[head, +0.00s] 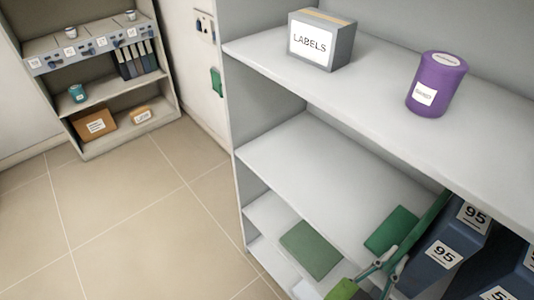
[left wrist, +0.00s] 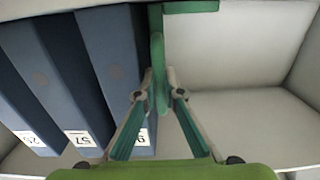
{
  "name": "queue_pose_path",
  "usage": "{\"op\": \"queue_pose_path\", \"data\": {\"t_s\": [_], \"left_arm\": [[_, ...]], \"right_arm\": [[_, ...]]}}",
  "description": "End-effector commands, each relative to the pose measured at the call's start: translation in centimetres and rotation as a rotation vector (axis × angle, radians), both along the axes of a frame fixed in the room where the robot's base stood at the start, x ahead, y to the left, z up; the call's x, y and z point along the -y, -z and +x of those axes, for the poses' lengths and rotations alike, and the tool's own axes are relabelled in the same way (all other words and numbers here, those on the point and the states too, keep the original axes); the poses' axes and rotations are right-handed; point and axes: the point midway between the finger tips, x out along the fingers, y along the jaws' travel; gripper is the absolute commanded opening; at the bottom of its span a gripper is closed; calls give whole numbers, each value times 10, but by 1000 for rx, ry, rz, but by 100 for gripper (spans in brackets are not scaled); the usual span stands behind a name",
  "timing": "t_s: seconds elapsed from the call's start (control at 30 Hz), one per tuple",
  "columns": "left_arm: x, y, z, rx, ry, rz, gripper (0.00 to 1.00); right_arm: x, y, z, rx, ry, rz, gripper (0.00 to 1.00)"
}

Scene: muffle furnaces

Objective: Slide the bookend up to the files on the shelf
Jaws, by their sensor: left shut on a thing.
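The green bookend (head: 392,229) stands on the middle shelf (head: 318,172), with its flat foot to the left and its upright plate beside the files. My left gripper (head: 387,267) is shut on the front edge of that plate. The left wrist view shows the bookend (left wrist: 157,50) between my left fingertips (left wrist: 160,98). The dark blue files (head: 460,238) with white number labels stand in a row to the right of the bookend. In the left wrist view the files (left wrist: 95,70) are on the left, very close to the plate; I cannot tell whether they touch. My right gripper is not in view.
A LABELS box (head: 322,40) and a purple canister (head: 436,85) stand on the shelf above. A grey-green flat item (head: 312,248) lies on the shelf below. The middle shelf left of the bookend is clear. Another shelf unit (head: 100,75) stands at the far left.

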Motion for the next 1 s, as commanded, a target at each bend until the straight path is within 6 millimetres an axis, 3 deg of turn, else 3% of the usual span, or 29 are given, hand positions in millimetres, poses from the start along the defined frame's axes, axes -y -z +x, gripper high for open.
{"op": "queue_pose_path", "data": {"t_s": [0.1, 0.13, 0.2, 0.23, 0.57, 1.0], "left_arm": [[1, 4, -3, -5, 5, 7, 0], [1, 4, -3, -5, 5, 7, 16], [1, 4, -3, -5, 5, 6, 31], [1, 4, -3, -4, 4, 6, 33], [0, 1, -2, -2, 2, 2, 33], [-27, 0, -22, -1, 3, 3, 33]], "right_arm": [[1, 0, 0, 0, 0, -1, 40], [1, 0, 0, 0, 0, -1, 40], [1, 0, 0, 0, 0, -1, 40], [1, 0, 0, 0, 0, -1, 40], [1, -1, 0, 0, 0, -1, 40], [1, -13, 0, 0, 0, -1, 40]]}}
